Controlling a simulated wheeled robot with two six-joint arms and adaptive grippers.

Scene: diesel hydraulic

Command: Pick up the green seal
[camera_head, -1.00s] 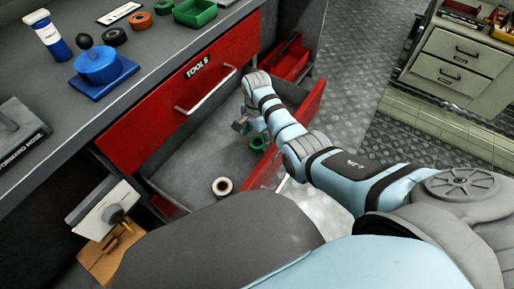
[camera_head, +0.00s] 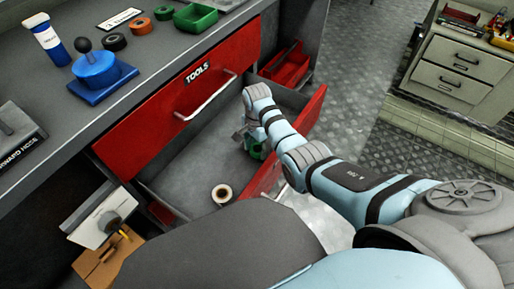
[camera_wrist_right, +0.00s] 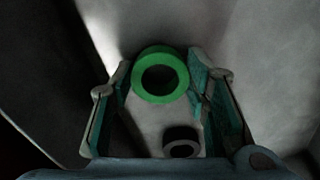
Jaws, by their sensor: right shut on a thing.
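The green seal (camera_head: 257,153) is a green ring in the open red drawer, partly hidden by my right gripper in the head view. In the right wrist view the green seal (camera_wrist_right: 160,98) sits between the fingertips, with its hole facing the camera. My right gripper (camera_head: 244,139) reaches down into the drawer and is shut on the green seal; its fingers (camera_wrist_right: 162,85) show on both sides of the ring. Whether the seal still touches the drawer floor I cannot tell. My left gripper is not in view.
Above, the grey bench top (camera_head: 165,60) holds a green tray (camera_head: 195,17), several small rings and a blue block with a knob (camera_head: 97,70). A drawer cabinet (camera_head: 455,70) stands at right.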

